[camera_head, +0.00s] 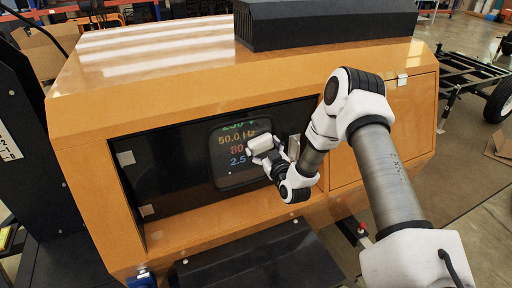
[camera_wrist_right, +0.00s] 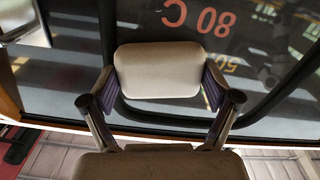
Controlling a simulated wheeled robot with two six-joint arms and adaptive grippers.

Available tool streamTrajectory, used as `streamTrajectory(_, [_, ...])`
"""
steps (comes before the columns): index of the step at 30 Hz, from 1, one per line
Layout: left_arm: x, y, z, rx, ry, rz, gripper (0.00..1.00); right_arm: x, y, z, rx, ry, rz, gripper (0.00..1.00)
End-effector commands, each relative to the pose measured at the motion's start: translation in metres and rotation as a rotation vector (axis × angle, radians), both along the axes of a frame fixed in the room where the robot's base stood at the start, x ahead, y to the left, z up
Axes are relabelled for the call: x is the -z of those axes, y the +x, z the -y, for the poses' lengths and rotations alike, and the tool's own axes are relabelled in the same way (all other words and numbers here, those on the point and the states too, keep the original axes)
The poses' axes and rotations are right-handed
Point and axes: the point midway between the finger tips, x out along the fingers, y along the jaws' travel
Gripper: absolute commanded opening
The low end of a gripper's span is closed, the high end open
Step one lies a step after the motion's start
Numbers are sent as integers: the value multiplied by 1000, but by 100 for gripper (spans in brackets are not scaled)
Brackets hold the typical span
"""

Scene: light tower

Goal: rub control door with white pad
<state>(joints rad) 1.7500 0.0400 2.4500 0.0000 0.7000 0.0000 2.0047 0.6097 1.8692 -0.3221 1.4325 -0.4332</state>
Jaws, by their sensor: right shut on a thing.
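The control door (camera_head: 175,163) is a dark glossy panel with metal hinges, set in the front of the orange light tower body (camera_head: 85,130). A lit display (camera_head: 232,145) with coloured numbers shows through it. My right gripper (camera_head: 262,150) is at the display area of the door. In the right wrist view the right gripper (camera_wrist_right: 158,85) is shut on the white pad (camera_wrist_right: 157,70), a rounded block between its two fingers. The pad (camera_head: 259,144) is close to the door; I cannot tell whether it touches. My left gripper is not in view.
A black vented box (camera_head: 330,25) lies on top of the orange body. A second orange door (camera_head: 385,130) is to the right, behind my right arm. A black ledge (camera_head: 262,262) juts out below the control door. A trailer with a wheel (camera_head: 498,103) stands at the far right.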

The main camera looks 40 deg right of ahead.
Motion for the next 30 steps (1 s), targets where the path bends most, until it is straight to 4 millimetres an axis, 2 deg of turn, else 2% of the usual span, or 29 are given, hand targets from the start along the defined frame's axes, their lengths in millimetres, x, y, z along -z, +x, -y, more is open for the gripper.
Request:
streamTrajectory(10, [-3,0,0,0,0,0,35,-1,-3,0,0,-1,1,55])
streamTrajectory(24, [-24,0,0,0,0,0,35,-1,-55,-12,0,0,-1,55])
streamTrajectory(30, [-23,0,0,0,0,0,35,0,-58,-13,1,-1,2,55])
